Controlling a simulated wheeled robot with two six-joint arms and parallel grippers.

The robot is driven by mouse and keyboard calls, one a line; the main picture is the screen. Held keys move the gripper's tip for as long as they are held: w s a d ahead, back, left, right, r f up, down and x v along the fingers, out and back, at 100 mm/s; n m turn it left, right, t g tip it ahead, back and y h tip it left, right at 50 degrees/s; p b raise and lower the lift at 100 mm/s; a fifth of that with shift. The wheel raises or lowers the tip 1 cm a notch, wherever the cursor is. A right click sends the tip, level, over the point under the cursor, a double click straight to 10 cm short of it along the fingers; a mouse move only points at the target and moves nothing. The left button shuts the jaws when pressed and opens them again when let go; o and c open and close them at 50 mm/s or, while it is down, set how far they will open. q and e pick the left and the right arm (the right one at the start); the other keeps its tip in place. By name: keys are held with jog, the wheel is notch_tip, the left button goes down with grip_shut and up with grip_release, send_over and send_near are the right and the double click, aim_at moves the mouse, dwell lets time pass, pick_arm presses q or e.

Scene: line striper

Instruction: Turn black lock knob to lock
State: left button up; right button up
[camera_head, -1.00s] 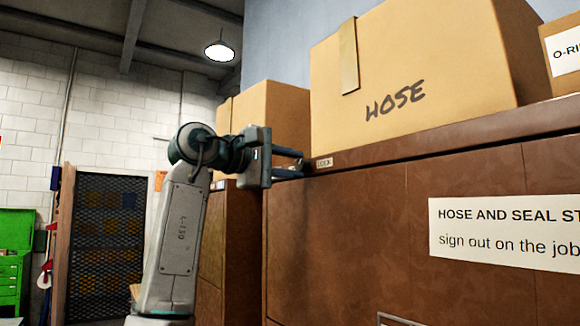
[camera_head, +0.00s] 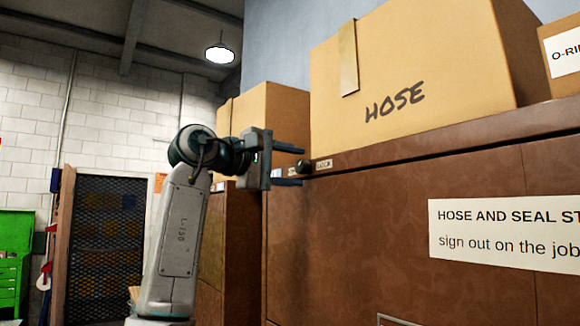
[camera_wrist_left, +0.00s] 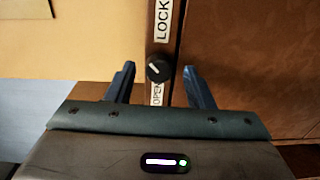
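The black lock knob (camera_head: 304,166) sits on the upper edge strip of the brown cabinet (camera_head: 375,235). In the left wrist view the round knob (camera_wrist_left: 159,69) shows a short white mark slanting toward the upper left. It lies between a LOCK label (camera_wrist_left: 163,18) above and an OPEN label (camera_wrist_left: 157,94) below. My left gripper (camera_head: 306,165) is open, its two blue fingers spread on either side of the knob with gaps visible in the left wrist view. Whether the fingertips reach past the knob's face is hard to tell. My right gripper is not in view.
A large HOSE carton (camera_head: 420,75) stands on the cabinet top just above the knob. Another carton (camera_head: 270,115) stands behind my left gripper. A white paper sign (camera_head: 510,230) is on the cabinet front. Open room lies left of my arm.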

pick_arm(q)
jog(key=shift+a, duration=0.1)
jog(key=shift+s+a, duration=0.2)
jog(key=b+v, duration=0.4)
jog(key=v, duration=0.6)
